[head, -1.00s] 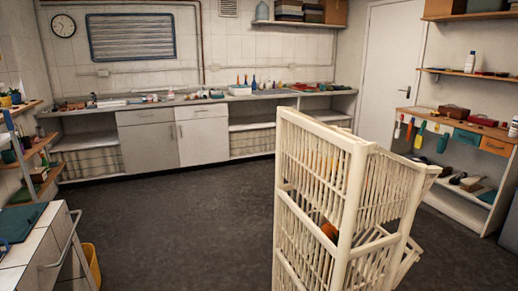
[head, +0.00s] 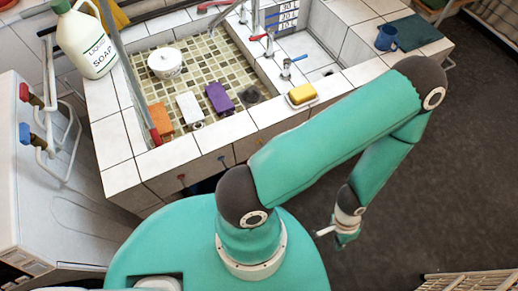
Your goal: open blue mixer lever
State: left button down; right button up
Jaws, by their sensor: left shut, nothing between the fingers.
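A chrome mixer (head: 286,70) with a small blue lever (head: 299,58) stands on the tiled ledge at the right of the sink basin. Another tap (head: 269,47) with a red lever (head: 257,37) is just behind it. My left gripper (head: 322,233) is low at the right of my base, out over the dark floor, in front of and below the sink. It is shut and empty, well apart from the mixer. My right gripper is not in view.
The tiled sink (head: 212,55) holds a white lidded pot (head: 165,66) and orange, white and purple items. A yellow sponge (head: 301,93) lies on the front ledge.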

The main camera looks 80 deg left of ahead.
aim_at(287, 63)
jog(key=z, duration=0.6)
jog(key=i, duration=0.15)
jog(key=u, duration=3.05)
jog(key=k, duration=1.25)
jog(key=u, duration=0.25)
jog(key=i, duration=0.95)
